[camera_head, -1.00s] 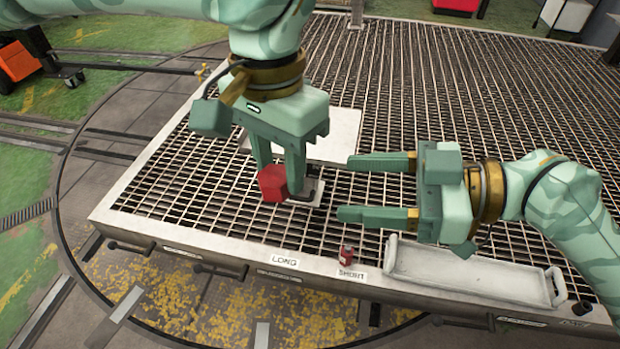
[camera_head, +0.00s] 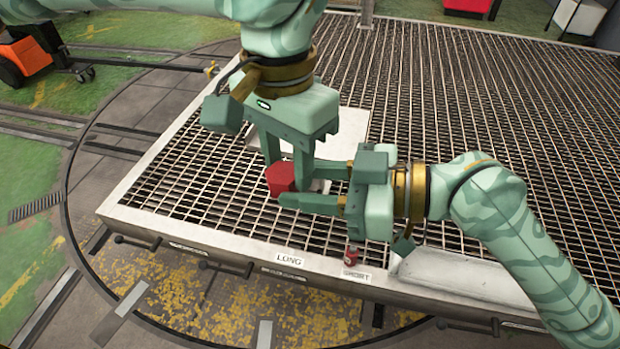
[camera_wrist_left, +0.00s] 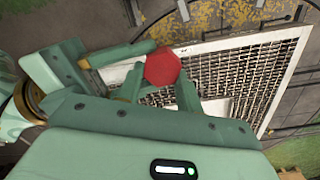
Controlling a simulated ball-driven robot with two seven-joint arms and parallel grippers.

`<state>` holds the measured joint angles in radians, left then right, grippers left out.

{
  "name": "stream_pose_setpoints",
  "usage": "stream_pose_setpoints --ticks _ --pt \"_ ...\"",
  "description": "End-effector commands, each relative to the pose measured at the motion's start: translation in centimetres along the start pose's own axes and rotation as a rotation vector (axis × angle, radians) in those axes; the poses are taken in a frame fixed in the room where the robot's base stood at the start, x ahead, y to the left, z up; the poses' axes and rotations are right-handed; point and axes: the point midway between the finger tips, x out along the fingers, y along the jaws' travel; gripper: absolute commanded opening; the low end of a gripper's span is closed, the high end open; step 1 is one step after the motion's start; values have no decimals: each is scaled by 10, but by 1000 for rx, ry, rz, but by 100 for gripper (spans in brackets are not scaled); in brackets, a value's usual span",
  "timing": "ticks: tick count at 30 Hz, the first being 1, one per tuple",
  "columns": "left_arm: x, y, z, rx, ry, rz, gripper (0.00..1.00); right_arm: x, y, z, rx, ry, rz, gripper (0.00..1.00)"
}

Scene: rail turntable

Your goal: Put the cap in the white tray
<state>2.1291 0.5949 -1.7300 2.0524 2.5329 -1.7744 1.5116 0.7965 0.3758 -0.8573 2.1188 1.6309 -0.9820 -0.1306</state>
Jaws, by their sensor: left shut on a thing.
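The red cap (camera_head: 281,178), a faceted block, is held above the grating between the fingertips of my left gripper (camera_head: 287,166). The cap (camera_wrist_left: 162,67) shows as a red hexagon in the left wrist view. My right gripper (camera_head: 294,185) has come in from the right with its fingers apart, pointing at the cap. Its lower finger ends close beside the cap; its upper finger is partly hidden, so I cannot tell whether it touches. The long white tray (camera_head: 470,272) lies at the front edge, partly hidden behind my right arm.
A small red object (camera_head: 351,254) stands by the SHORT label (camera_head: 357,275), left of the tray. The LONG label (camera_head: 288,261) is further left. A flat white panel (camera_head: 345,135) lies on the grating behind the grippers. The grating at the right is clear.

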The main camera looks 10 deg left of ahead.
Motion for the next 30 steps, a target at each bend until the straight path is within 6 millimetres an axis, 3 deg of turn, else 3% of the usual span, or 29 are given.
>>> stream_pose_setpoints --ticks 2,3,5,14,24,28,30 --pt "1 2 2 2 -8 6 0 -1 4 0 -1 -2 11 14" --pt "1 2 2 2 -9 6 47 -2 4 0 0 -2 12 14" --pt "1 2 3 2 -9 7 61 -2 5 0 0 -1 12 14" --pt "-5 4 3 4 -9 9 61 -2 6 0 -1 -2 15 14" --pt "-62 1 0 0 -1 1 61 -1 4 1 0 -3 12 14" --pt "-70 2 -6 5 6 14 61 -1 4 1 0 -2 10 14" --pt "-67 5 -19 17 28 44 61 -1 4 1 0 -2 9 14"
